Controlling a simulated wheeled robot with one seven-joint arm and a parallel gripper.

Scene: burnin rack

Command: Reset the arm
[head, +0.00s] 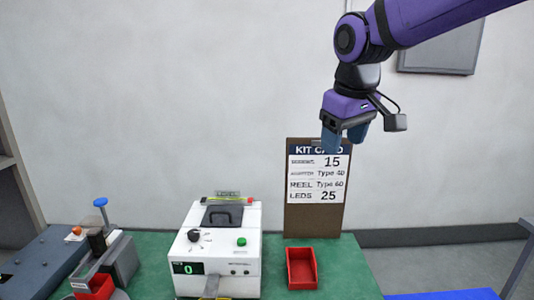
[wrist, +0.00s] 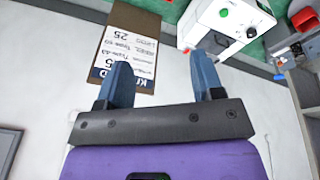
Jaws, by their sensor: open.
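My purple arm reaches in from the upper right in the head view. My gripper (head: 346,142) hangs in the air in front of the top of the kit card (head: 316,185), hiding part of its heading. In the wrist view my gripper (wrist: 163,84) shows two blue fingers spread well apart, with nothing between them. The kit card also shows in the wrist view (wrist: 128,45), upside down beyond the left finger.
A white machine (head: 218,245) with a display reading 0 stands on the green mat (head: 345,275). A red bin (head: 301,268) sits right of it. A grey device (head: 120,262) and another red bin (head: 97,288) are at the left. A grey panel (head: 440,57) hangs on the wall.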

